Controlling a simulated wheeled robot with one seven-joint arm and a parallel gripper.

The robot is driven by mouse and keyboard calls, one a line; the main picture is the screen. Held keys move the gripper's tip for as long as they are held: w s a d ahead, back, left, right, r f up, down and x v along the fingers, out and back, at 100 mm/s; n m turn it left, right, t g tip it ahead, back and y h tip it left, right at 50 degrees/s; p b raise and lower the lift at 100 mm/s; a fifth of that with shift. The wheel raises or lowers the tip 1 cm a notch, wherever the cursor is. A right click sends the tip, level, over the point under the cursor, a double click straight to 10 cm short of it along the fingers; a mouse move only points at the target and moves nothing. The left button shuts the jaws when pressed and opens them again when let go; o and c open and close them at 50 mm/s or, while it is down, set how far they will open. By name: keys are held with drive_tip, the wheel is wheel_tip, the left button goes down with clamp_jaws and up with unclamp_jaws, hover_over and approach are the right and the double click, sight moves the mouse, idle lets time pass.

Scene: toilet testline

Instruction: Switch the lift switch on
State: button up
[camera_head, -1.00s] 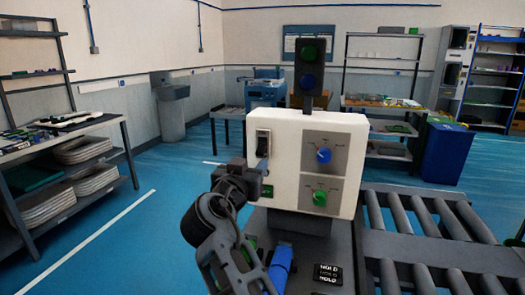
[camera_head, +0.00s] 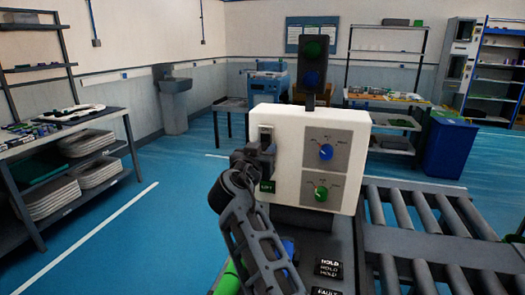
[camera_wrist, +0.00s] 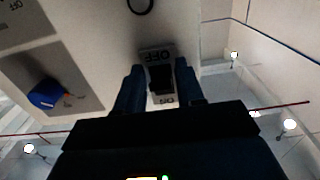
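The lift switch (camera_head: 265,133) is a light plate with a dark lever on the left side of the white control box (camera_head: 337,118). A green label (camera_head: 267,186) sits below it. In the head view my gripper (camera_head: 262,155) is in front of the switch and hides its lower part. The fingers are apart, one on each side; contact cannot be told.
The box face carries a blue knob (camera_head: 326,152) and a green knob (camera_head: 321,193). A dark signal light (camera_head: 312,65) stands above it. A roller conveyor (camera_head: 430,225) is at the right. Shelving (camera_head: 70,150) is at the far left, with open blue floor between.

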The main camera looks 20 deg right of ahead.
clamp_jaws()
drive_tip(key=shift+r, duration=0.1)
drive_tip(key=r+g+y+p, duration=0.1)
drive_tip(key=p, duration=0.2)
drive_tip(key=shift+s+a+g+p, duration=0.1)
drive_tip(key=shift+g+p, duration=0.25)
drive_tip(key=shift+g, duration=0.05)
drive_tip(key=g+y+p, duration=0.1)
drive_tip(key=g+p, duration=0.1)
drive_tip(key=p, duration=0.1)
drive_tip(key=shift+r+y, duration=0.35)
drive_tip(key=shift+y, duration=0.05)
drive_tip(key=shift+r+g+y+p, duration=0.15)
drive_tip(key=shift+g+y+p, duration=0.55)
drive_tip(key=shift+g, duration=0.4)
drive_tip(key=shift+r+g+y, duration=0.15)
drive_tip(key=shift+g+y, duration=0.4)
drive_tip(key=shift+g, duration=0.2)
drive_tip(key=shift+r+g+y, duration=0.15)
drive_tip(key=shift+g+y, duration=0.4)
drive_tip(key=shift+g, duration=0.2)
